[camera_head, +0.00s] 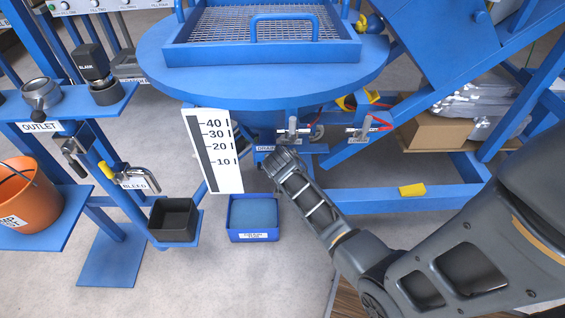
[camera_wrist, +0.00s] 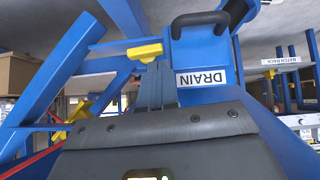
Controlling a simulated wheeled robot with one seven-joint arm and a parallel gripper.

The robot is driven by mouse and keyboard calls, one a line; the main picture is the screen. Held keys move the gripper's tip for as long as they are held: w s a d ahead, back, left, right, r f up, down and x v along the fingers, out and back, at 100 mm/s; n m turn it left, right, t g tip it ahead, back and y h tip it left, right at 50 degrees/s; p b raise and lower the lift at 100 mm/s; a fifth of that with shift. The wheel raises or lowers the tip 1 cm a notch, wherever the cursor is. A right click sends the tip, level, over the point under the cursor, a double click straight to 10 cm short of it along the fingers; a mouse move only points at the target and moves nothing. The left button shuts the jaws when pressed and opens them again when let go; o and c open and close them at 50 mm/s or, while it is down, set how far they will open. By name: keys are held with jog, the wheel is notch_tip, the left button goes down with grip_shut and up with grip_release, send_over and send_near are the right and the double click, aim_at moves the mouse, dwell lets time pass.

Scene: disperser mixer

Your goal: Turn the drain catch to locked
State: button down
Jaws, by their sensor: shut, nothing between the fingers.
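The blue drain housing carries a DRAIN label (camera_wrist: 202,77), which shows partly in the head view (camera_head: 266,148). A black bent handle (camera_wrist: 206,24) sits on the blue plate beyond the label in the wrist view. A yellow bar (camera_wrist: 145,52), possibly the drain catch, lies just past my fingertips; I cannot tell whether they touch it. My gripper (camera_wrist: 155,88) is shut and empty, beside the label. In the head view its hand is under the hopper's front edge, and the fingertips are hard to make out. The catch's locked mark is not readable.
A white level scale (camera_head: 214,150) stands left of my gripper. A blue bin (camera_head: 253,237) is on the floor below. A metal valve lever (camera_head: 292,130) and another (camera_head: 362,130) hang under the round blue deck (camera_head: 160,65). Blue frame beams crowd the right side.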

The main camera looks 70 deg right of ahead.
jog(key=shift+x, duration=1.3)
jog(key=shift+w+a+f+n+g+h+b, duration=0.1)
jog(key=shift+w+f+n+g+h+b, duration=0.15)
jog(key=shift+g+b, duration=0.3)
jog(key=shift+w+a+f+n+g+h+b, duration=0.15)
jog(key=shift+n+g+h+b, duration=0.1)
jog(key=shift+n+g+b, duration=0.25)
jog(key=shift+w+f+n+g+h+b, duration=0.2)
jog(key=shift+f+n+g+h+b, duration=0.1)
jog(key=shift+g+b, duration=0.6)
jog(key=shift+w+f+n+g+h+b, duration=0.15)
jog(key=shift+f+n+g+h+b, duration=0.2)
jog(key=shift+n+g+h+b, duration=0.45)
jog(key=shift+w+a+f+m+b, duration=0.1)
jog(key=shift+f+m+b, duration=0.25)
jog(key=shift+b, duration=0.5)
dwell(2.1)
jog(key=shift+r+p, duration=0.7)
jog(key=shift+r, duration=0.05)
